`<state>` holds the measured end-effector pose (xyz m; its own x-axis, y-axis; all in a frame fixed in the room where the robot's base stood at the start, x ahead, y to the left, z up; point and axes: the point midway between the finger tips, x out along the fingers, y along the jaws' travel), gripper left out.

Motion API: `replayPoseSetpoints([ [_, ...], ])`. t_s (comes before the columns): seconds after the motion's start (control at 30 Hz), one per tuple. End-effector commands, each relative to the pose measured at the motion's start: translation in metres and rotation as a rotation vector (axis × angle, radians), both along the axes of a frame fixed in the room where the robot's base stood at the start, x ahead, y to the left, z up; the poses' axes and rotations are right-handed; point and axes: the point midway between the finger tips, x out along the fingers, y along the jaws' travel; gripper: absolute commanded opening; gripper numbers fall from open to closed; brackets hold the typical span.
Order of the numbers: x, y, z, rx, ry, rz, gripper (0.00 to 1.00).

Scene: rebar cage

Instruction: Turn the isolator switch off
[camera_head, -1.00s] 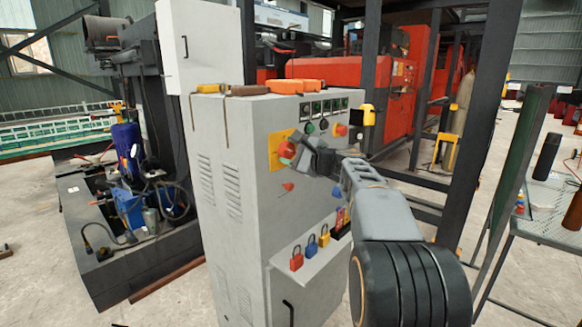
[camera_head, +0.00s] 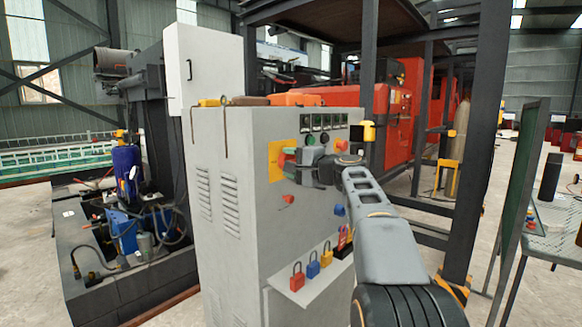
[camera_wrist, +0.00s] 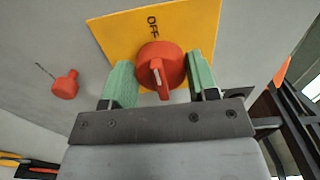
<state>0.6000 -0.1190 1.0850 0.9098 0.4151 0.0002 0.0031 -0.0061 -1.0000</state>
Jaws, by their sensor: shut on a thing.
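The isolator switch is a red round knob (camera_wrist: 161,66) with a raised grip and a white pointer line, on a yellow plate (camera_wrist: 205,25) marked OFF. In the wrist view the white line points away from the OFF word, toward my gripper. My gripper (camera_wrist: 162,82) has its green-padded fingers on both sides of the knob and is shut on it. In the head view my gripper (camera_head: 291,164) is at the yellow plate (camera_head: 276,158) on the front of the grey cabinet (camera_head: 240,230), and it hides most of the knob.
A smaller red knob (camera_wrist: 65,85) is beside the plate. Indicators and buttons (camera_head: 318,123) sit above. Red, blue and yellow padlocks (camera_head: 297,277) hang on a lower ledge. Dark frame posts (camera_head: 482,150) and a mesh table (camera_head: 555,230) stand to the right.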

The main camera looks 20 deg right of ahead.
Motion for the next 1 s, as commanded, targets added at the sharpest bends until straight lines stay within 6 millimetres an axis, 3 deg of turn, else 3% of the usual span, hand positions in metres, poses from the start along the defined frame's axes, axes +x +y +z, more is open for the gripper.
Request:
replayPoseSetpoints([
  [0.43, 0.0001, 0.0003, -0.0003, -0.01, -0.003, 0.001, 0.3],
  [0.47, 0.0, 0.0002, -0.0003, -0.01, -0.003, 0.001, 0.55],
  [0.7, 0.0, 0.0, -0.0002, -0.009, -0.003, 0.001, 0.77],
  [1.0, -0.0036, -0.0022, 0.0, -0.007, -0.003, -0.001, 0.77],
])
